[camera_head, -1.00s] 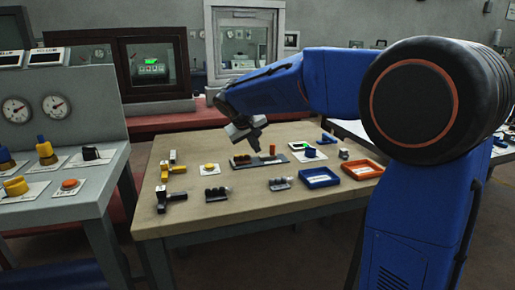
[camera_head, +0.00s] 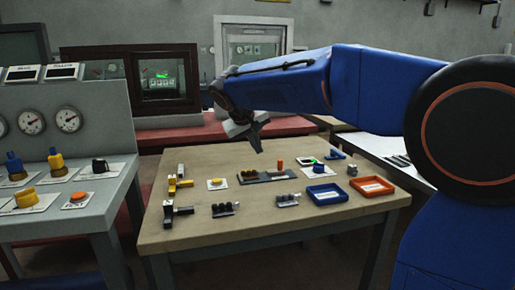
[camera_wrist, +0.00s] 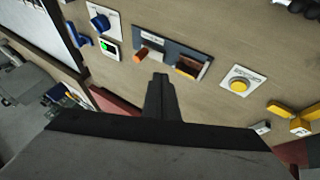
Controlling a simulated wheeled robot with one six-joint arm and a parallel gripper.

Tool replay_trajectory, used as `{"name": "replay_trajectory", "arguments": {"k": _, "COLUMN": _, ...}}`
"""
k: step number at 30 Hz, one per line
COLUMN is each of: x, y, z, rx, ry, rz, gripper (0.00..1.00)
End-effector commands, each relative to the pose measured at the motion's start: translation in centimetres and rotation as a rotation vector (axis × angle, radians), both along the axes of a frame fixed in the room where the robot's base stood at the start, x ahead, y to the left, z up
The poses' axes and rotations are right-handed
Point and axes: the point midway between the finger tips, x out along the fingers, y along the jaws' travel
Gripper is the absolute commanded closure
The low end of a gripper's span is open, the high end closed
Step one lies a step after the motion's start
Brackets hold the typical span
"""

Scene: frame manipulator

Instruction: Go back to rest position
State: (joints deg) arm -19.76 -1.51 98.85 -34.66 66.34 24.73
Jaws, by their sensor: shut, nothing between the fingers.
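My gripper (camera_head: 258,149) hangs at the end of my blue arm, above the back part of the wooden table (camera_head: 260,226). It is shut and holds nothing; its closed fingers also show in the wrist view (camera_wrist: 160,83). Below it on the table is a dark grey tray (camera_head: 266,178) with an orange cylinder (camera_head: 280,164) and dark pieces in it. The gripper is apart from the tray and touches nothing on the table.
A yellow button (camera_head: 215,183) and yellow and black handle parts (camera_head: 179,184) lie on the table's left. A blue tray (camera_head: 327,194) and an orange tray (camera_head: 372,186) lie at the right. A grey console (camera_head: 62,203) with gauges stands left of the table.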

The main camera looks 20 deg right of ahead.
Motion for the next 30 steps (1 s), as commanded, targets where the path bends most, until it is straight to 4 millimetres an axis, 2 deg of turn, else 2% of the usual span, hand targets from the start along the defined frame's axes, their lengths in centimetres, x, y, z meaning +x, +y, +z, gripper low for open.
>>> {"name": "replay_trajectory", "arguments": {"k": 5, "x": -0.7, "y": -0.4, "z": -0.1, "rx": 0.006, "ry": 0.003, "rz": 0.000, "gripper": 1.00}}
{"name": "replay_trajectory", "arguments": {"k": 8, "x": -2.5, "y": -1.4, "z": -0.4, "rx": 0.025, "ry": 0.014, "rz": -0.001, "gripper": 1.00}}
{"name": "replay_trajectory", "arguments": {"k": 18, "x": -13.8, "y": -6.0, "z": -3.9, "rx": 0.142, "ry": 0.067, "rz": 0.007, "gripper": 1.00}}
{"name": "replay_trajectory", "arguments": {"k": 24, "x": -20.6, "y": -7.6, "z": -6.9, "rx": 0.217, "ry": 0.085, "rz": 0.009, "gripper": 1.00}}
{"name": "replay_trajectory", "arguments": {"k": 30, "x": -27.1, "y": -8.4, "z": -10.5, "rx": 0.291, "ry": 0.091, "rz": 0.013, "gripper": 1.00}}
